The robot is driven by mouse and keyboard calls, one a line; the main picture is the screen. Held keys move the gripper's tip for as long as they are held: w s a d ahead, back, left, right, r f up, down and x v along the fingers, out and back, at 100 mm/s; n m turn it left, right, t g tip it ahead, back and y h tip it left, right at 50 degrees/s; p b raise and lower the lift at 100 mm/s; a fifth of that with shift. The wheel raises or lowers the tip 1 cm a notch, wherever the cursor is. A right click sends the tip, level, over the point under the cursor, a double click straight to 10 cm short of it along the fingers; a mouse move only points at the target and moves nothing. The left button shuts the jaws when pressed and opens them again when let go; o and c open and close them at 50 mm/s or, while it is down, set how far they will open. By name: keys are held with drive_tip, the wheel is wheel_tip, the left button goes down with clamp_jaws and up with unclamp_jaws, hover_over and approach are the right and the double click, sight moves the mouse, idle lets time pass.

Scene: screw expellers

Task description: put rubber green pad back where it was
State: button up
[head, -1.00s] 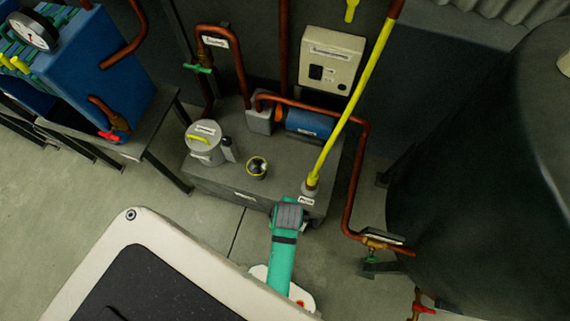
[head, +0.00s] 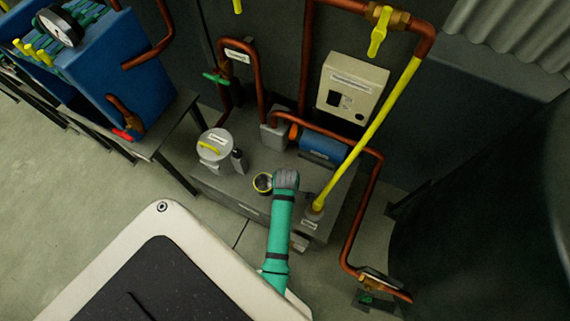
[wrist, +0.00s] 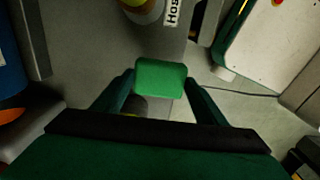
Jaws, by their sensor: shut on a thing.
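The rubber green pad (wrist: 161,77) is a small block with rounded corners. In the wrist view, my gripper (wrist: 160,84) is shut on it, with one green finger at each side. The pad appears over the grey tank top, between the hose base (wrist: 144,10) and a dark round opening (wrist: 132,104) that the pad and gripper partly hide. In the head view, a round black fitting with a yellow rim (head: 263,183) stands on the grey tank (head: 225,190), just left of my arm's grey joint. My gripper and the pad do not show there.
A yellow hose (head: 365,135) rises from the tank's right end. A grey canister (head: 213,147) stands left. A blue motor (head: 322,144) and copper pipes (head: 374,195) run behind and right. A white control box (head: 352,87) hangs on the wall. Floor is free at left.

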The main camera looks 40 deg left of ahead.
drive_tip(key=f, duration=0.1)
drive_tip(key=w+a+f, duration=0.2)
drive_tip(key=f, duration=0.1)
drive_tip(key=shift+w+a, duration=0.2)
drive_tip(key=shift+f, duration=1.45)
drive_tip(key=o, duration=0.9)
drive_tip(key=shift+o, duration=0.2)
drive_tip(key=shift+r, duration=0.1)
wheel_tip(320, 180, up, 12)
drive_tip(key=shift+f, duration=0.1)
